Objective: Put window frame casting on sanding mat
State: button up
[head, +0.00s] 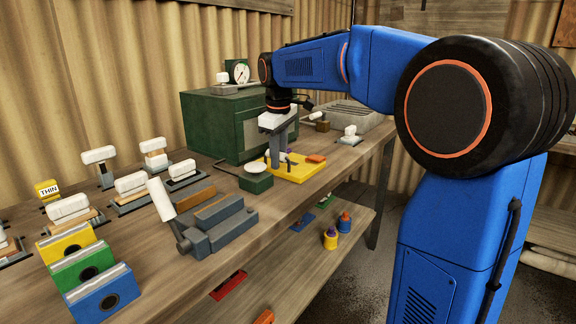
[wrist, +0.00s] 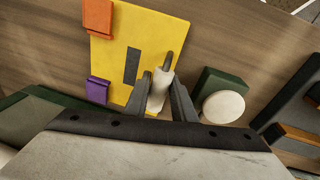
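I cannot make out a window frame casting or a sanding mat for sure in either view. My gripper (head: 275,165) points down over a yellow plate (head: 300,170) on the bench. In the wrist view, its two dark fingers (wrist: 162,85) stand close on both sides of a pale handle (wrist: 158,92) at the edge of the yellow plate (wrist: 165,32). The fingers look shut on this handle. A dark rounded rod (wrist: 169,61) shows just beyond it. The plate bears an orange block (wrist: 97,16), a purple block (wrist: 97,90) and a dark rectangle (wrist: 132,65).
A green box with a white round top (head: 257,170) stands beside the plate. A green cabinet (head: 212,122) is behind. A grey vise (head: 220,228) and coloured blocks (head: 80,262) fill the near bench. The lower shelf holds a red flat piece (head: 228,286) and small bottles (head: 344,222).

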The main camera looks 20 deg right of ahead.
grip_shut()
jog(key=shift+r, duration=0.2)
dwell(1.1)
